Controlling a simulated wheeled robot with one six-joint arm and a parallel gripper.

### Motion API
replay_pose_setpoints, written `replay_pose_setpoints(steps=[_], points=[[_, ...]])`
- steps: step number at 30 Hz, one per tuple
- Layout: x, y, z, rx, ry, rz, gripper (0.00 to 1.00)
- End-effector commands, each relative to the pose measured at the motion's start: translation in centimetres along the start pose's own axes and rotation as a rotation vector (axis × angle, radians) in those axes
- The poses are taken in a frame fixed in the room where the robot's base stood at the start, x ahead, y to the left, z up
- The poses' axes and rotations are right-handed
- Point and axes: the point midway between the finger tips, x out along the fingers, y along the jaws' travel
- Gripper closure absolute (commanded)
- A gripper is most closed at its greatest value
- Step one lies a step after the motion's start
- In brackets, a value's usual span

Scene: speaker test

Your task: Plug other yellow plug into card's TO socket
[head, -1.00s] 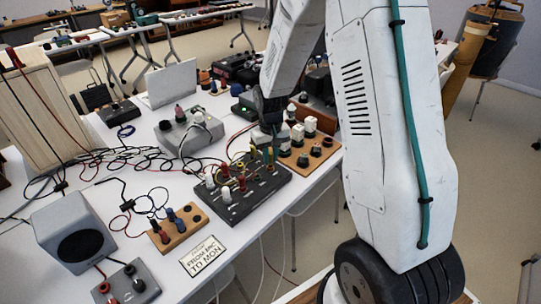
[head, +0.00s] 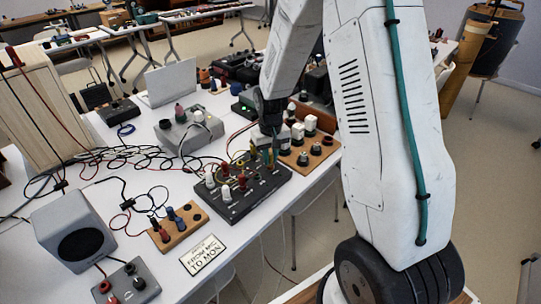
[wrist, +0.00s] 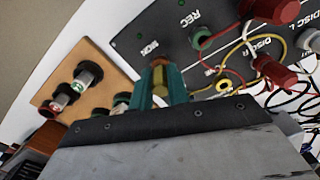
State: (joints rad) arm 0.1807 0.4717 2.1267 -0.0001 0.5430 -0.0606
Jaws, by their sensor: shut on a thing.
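The small card (head: 203,255) lies on the table's front edge and reads "FROM MIC TO MON". The dark panel (head: 232,208) stands behind it. My gripper (wrist: 160,88) has teal fingers shut on a yellow plug (wrist: 160,76) right beside the panel's MON label (wrist: 149,48). The fingers and plug cover the MON socket, so I cannot tell whether the plug is seated. A round yellow piece (wrist: 224,86), apparently the other yellow plug, is on the panel to the right, by a yellow wire. In the head view my gripper (head: 271,150) is over the panel's back right part.
The panel's REC socket (wrist: 201,36) has a green ring. Red plugs (wrist: 274,72) and wires crowd the right. A wooden board (wrist: 84,82) with dark knobs is close left of my gripper. A grey box (head: 188,134) stands behind the panel.

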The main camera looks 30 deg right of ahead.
Motion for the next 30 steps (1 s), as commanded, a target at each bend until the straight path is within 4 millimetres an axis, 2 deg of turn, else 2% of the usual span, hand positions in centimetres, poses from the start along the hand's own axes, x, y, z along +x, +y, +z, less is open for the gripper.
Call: replay_pose_setpoints(steps=[12, 13, 15, 16, 25, 30], points=[[0.8, 0.0, 0.0, 0.0, -0.001, 0.0, 1.0], [0.8, 0.0, 0.0, 0.0, -0.001, 0.0, 0.8], [0.8, 0.0, 0.0, 0.0, 0.0, 0.0, 0.61], [0.8, 0.0, 0.0, 0.0, 0.0, 0.0, 0.58], [0.7, 0.0, 0.0, 0.0, 0.0, 0.0, 0.58], [-0.2, 0.0, 0.0, 0.0, 0.0, 0.0, 0.58]])
